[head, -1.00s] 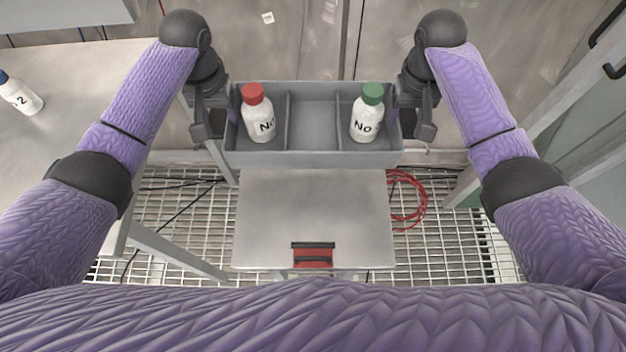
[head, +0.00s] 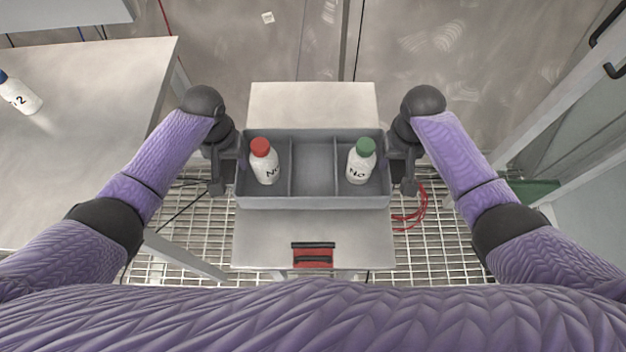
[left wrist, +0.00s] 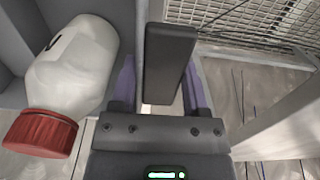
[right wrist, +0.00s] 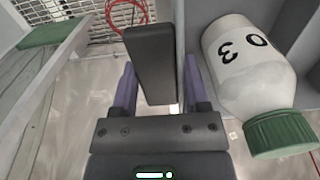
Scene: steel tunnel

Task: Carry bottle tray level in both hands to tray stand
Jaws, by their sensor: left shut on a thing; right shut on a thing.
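The grey bottle tray (head: 313,202) has three compartments. A white bottle with a red cap (head: 264,162) stands in its left compartment, and one with a green cap (head: 361,161) in its right; the middle is empty. My left gripper (head: 229,168) is shut on the tray's left-end dark handle (left wrist: 168,60). My right gripper (head: 401,168) is shut on the right-end handle (right wrist: 152,60). The tray looks level, over the pale metal top of the tray stand (head: 313,232). I cannot tell whether it touches the top. The red-capped bottle (left wrist: 75,65) and green-capped bottle (right wrist: 245,75) also show in the wrist views.
A metal table (head: 95,140) stands at the left with another white bottle (head: 20,95) on it. A red and black object (head: 313,255) is at the stand's near edge. A red cable (head: 412,208) lies right of the stand over the grating. A frame post stands at right.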

